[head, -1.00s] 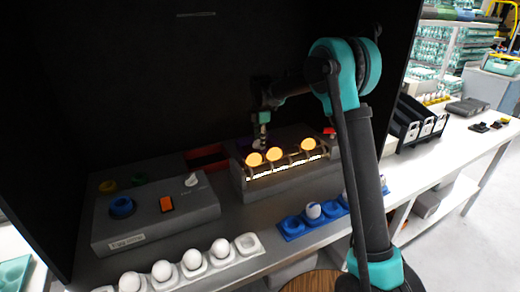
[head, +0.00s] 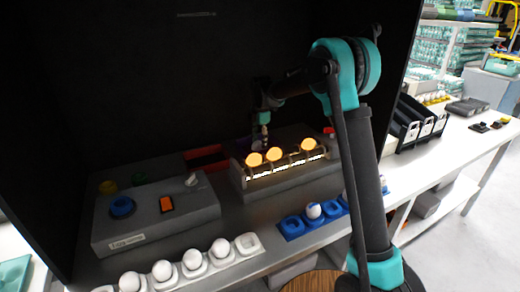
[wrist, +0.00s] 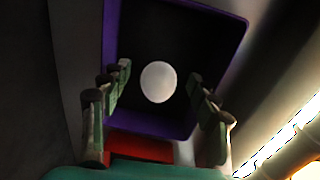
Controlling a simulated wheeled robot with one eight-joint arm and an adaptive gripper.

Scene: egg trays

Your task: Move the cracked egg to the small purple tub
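The small purple tub (wrist: 232,40) is seen from above in the wrist view, with a dark inside. A white egg (wrist: 158,82) shows inside the tub's outline, between my fingers but clear of both. My gripper (wrist: 155,95) is open above the tub, its fingers well apart. In the head view my gripper (head: 263,140) points down behind the lit candling box, where the tub is mostly hidden. No crack can be made out on the egg.
The candling box (head: 285,182) holds three glowing eggs (head: 274,154). A grey control box (head: 150,226) stands left. In front are a white tray (head: 247,243) with several white eggs and a blue tray (head: 291,228) with an egg. A red bin (head: 203,152) lies behind.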

